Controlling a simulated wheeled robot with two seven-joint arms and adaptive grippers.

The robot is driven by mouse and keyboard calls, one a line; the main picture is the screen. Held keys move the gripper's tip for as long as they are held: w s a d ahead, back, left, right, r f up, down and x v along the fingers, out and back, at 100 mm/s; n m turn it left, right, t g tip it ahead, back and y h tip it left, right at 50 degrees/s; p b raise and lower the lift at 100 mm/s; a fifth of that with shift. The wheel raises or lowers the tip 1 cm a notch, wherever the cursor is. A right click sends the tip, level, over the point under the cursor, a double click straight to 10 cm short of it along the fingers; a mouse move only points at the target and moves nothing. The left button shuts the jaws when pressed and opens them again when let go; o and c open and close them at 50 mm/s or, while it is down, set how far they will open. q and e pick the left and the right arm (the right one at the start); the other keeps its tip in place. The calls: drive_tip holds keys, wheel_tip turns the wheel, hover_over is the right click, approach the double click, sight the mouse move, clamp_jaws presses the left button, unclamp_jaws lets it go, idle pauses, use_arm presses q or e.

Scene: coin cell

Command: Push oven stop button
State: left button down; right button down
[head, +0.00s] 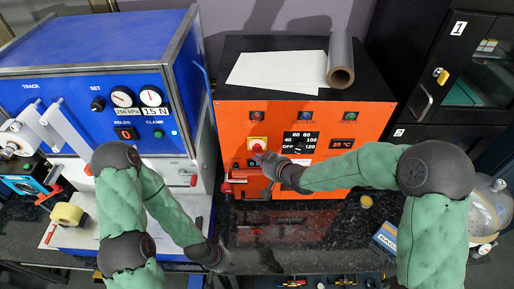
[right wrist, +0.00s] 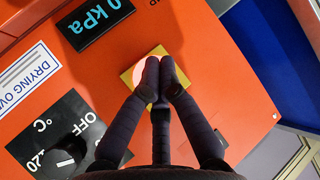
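The orange drying oven (head: 230,125) stands in the middle of the head view. In the right wrist view the button (right wrist: 138,76) shows as a pale red disc, partly hidden behind my fingertips. My right gripper (head: 261,157) is at the button, its fingers closed together and empty; the wrist view shows the fingertips (right wrist: 160,66) over the button. I cannot tell whether they touch it.
A dial (head: 298,147) and a red display (head: 343,144) sit right of the button. A red-handled valve (head: 228,187) juts out at the oven's lower left. White sheets (head: 275,70) and a roll (head: 341,65) lie on top. A blue machine (head: 70,80) stands left.

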drive_tip(key=shift+w, duration=0.1)
drive_tip(key=shift+w, duration=0.35)
drive_tip(key=shift+w, duration=0.55)
idle(1.0)
drive_tip(key=shift+s, duration=0.15)
drive_tip(key=shift+s+b, duration=0.45)
drive_tip(key=shift+s, duration=0.4)
drive_tip(key=s+b, duration=0.1)
drive_tip(key=s, duration=0.5)
idle(0.3)
